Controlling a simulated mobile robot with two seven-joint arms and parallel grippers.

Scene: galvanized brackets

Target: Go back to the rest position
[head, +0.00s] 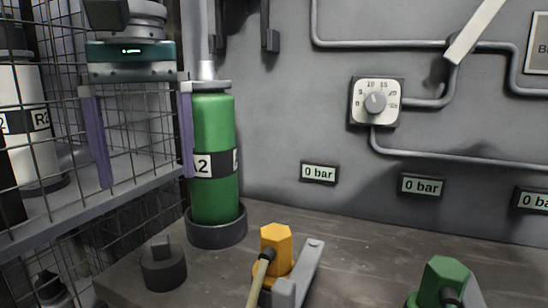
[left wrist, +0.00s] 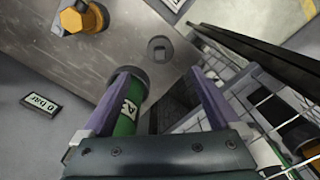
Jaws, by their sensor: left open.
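My left gripper (head: 147,180) is in the upper left of the head view, pointing down, with its two purple fingers spread wide. A green cylinder (head: 213,125) labelled with a 2 stands upright in a dark round holder (head: 217,232), just right of the right-hand finger. In the left wrist view the gripper (left wrist: 168,85) is empty. There the green cylinder (left wrist: 127,110) shows beside the left-hand finger, partly hidden by the finger and gripper body; I cannot tell whether they touch. My right gripper is in neither view.
A wire mesh cage (head: 125,130) with a white cylinder (head: 27,135) is at the left, close to the gripper. A yellow hex valve (head: 275,240), a green hex valve (head: 443,277) and a dark block (head: 163,265) are on the bench (head: 340,235). A dial (head: 376,102) is on the wall.

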